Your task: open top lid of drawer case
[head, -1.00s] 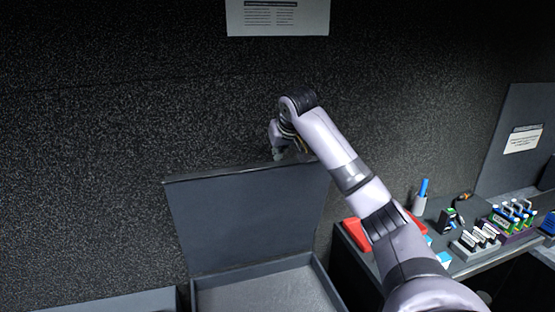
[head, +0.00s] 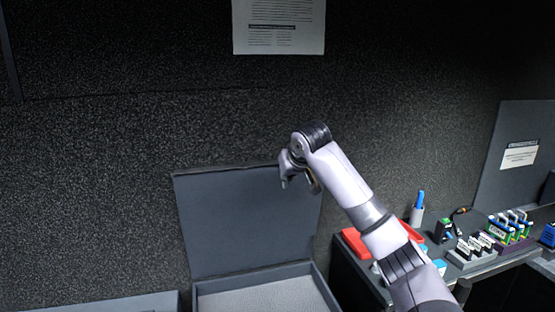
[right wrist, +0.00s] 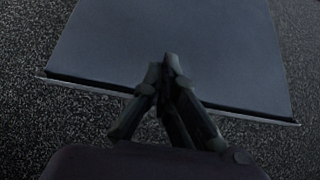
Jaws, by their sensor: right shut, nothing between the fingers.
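The drawer case (head: 262,276) stands at the bottom middle of the head view. Its grey top lid (head: 240,225) stands raised and nearly upright at the back of the case, in front of the dark wall. The lid also fills the upper part of the right wrist view (right wrist: 170,45), with its edge running across below. My right gripper (head: 297,186) is at the upper right of the lid, close to its top edge. In the right wrist view its fingers (right wrist: 170,62) meet and overlap the lid; I cannot tell whether they touch it. It is empty. My left gripper is not in view.
A side desk on the right holds a red tray (head: 357,243), a pen cup (head: 416,215), a grey rack (head: 470,256) and a purple rack of batteries (head: 511,232). A printed sheet (head: 278,27) hangs on the wall. The case's visible interior is bare.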

